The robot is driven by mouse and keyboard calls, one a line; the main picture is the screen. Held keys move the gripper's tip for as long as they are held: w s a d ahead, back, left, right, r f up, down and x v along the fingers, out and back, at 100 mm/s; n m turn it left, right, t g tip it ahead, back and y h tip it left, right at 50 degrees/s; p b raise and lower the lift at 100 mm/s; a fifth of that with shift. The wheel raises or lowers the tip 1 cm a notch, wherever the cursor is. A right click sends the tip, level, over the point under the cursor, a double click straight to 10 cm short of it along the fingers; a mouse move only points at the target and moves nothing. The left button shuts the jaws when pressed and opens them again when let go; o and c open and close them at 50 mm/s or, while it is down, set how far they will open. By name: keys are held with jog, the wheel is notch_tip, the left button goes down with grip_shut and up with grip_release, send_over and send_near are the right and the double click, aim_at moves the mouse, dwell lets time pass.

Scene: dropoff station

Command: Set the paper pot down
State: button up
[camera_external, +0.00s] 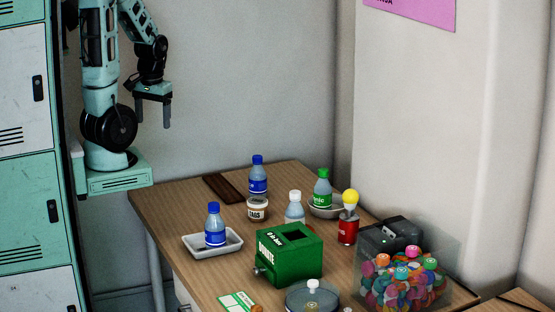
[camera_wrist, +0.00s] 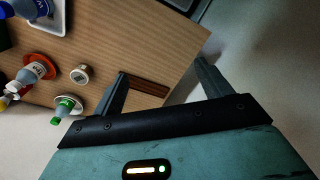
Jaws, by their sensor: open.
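A small round white tub with a dark-lettered label (camera_external: 257,211), likely the paper pot, stands on the wooden table near its back left. It also shows in the wrist view as a small pale round pot (camera_wrist: 80,77), left of my fingers. A blue-capped bottle (camera_external: 258,178) appears directly above or behind it in the external view; I cannot tell which. My gripper (camera_external: 153,120) is open and empty, high beyond the table's left edge, well apart from the pot. In the wrist view my gripper (camera_wrist: 161,69) has its fingers wide apart with nothing between them.
A white tray (camera_external: 232,250) holds another blue-capped bottle (camera_external: 214,228). A dark brown strip (camera_external: 222,188) lies at the back left.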

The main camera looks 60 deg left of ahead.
jog(key=n+b, duration=0.1)
jog(key=n, duration=0.9)
send_over(257, 201)
notch_tip(257, 201, down, 9)
jog(key=shift+h, duration=0.3)
notch_tip(257, 201, down, 16)
jog(key=shift+w+f, duration=0.1)
jog(key=shift+f, duration=0.15)
jog(key=c, duration=1.2)
jog(key=shift+c, duration=0.5)
